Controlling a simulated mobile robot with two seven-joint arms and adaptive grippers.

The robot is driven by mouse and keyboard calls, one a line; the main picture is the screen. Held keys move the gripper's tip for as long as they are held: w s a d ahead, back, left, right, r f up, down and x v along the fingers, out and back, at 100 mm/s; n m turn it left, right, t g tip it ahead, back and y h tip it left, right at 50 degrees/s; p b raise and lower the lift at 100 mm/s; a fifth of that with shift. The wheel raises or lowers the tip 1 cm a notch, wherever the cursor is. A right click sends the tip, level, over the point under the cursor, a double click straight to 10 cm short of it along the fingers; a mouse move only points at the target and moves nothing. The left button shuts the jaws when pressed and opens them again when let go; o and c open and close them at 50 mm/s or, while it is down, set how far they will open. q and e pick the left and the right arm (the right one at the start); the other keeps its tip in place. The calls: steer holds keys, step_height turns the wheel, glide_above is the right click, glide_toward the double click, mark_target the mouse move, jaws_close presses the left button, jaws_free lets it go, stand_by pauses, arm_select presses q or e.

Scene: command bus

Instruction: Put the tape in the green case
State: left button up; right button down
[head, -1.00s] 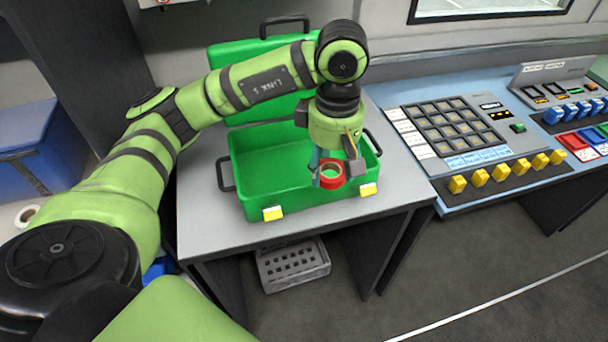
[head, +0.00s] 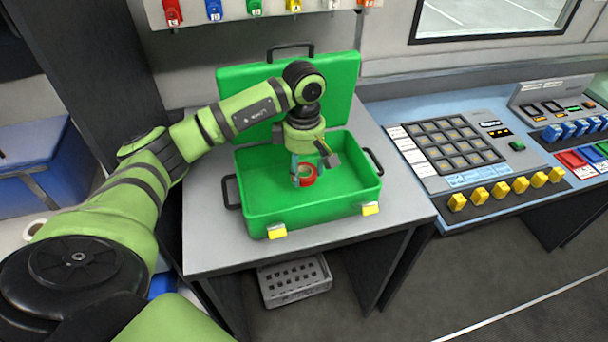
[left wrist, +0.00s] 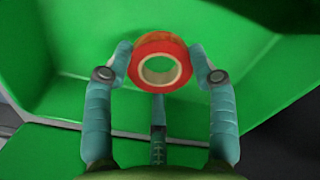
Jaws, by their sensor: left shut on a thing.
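The red tape roll (head: 308,176) is held between the fingertips of my left gripper (head: 304,178). In the left wrist view the tape (left wrist: 160,46) sits between the two teal fingers of the gripper (left wrist: 165,66), its round hole facing the camera. The green case (head: 258,213) stands open on the grey table, its lid (head: 340,88) raised at the back. I cannot tell whether the tape touches the case floor. My right gripper is not in view.
The case stands on a grey table (head: 215,250). A control console (head: 440,140) with yellow, blue and red switches is to the right. A grey basket (head: 294,280) lies below the table. A blue box (head: 45,180) is at the left. Coloured key tags hang on the wall above.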

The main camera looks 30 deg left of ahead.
mark_target(304, 189)
arm_select(q)
step_height(304, 189, down, 3)
steer(key=shift+f+p, duration=0.15)
steer(key=shift+p, duration=0.6)
steer(key=shift+f, duration=0.25)
steer(key=shift+f, duration=0.1)
steer(key=shift+f, duration=0.15)
steer(key=o, duration=1)
